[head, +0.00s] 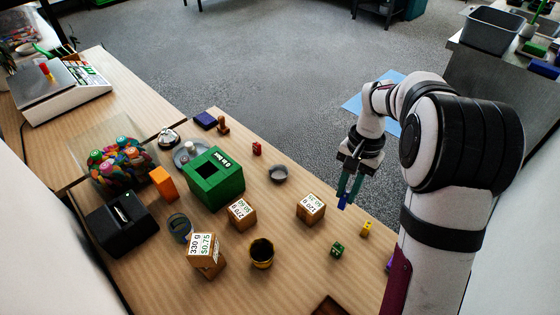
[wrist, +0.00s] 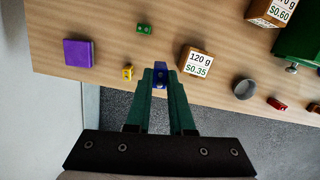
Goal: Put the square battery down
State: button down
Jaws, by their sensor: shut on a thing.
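My gripper (head: 347,193) hangs near the right edge of the wooden counter (head: 290,240) and is shut on a small blue block. This block, apparently the square battery (head: 343,201), also shows between the fingertips in the wrist view (wrist: 160,73). The fingers hide part of it, and its markings are too small to read. It seems held above the counter's edge; the exact height is unclear. In the wrist view, the 120 g box (wrist: 196,62) is just right of it and a yellow block (wrist: 128,72) is to its left.
The green slotted box (head: 215,180), a 210 g box (head: 242,212), a grey bowl (head: 278,174) and a dark cup (head: 261,252) stand left. Bare wood lies between these items.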

jog(key=w+a+m+t, duration=0.1)
jog(key=w+a+m, duration=0.1)
jog(key=w+m, duration=0.7)
jog(key=m+t, duration=0.2)
jog(key=m, duration=0.9)
send_near(277, 174)
jog(key=shift+w+a+f, duration=0.1)
jog(key=shift+w+f, duration=0.05)
jog(key=shift+f, duration=0.8)
jog(key=shift+w+a+f, duration=0.1)
jog(key=shift+w+f, duration=0.1)
jog(key=shift+f, duration=0.7)
jog(key=c, duration=0.8)
grip_release()
jog(key=shift+f, duration=0.15)
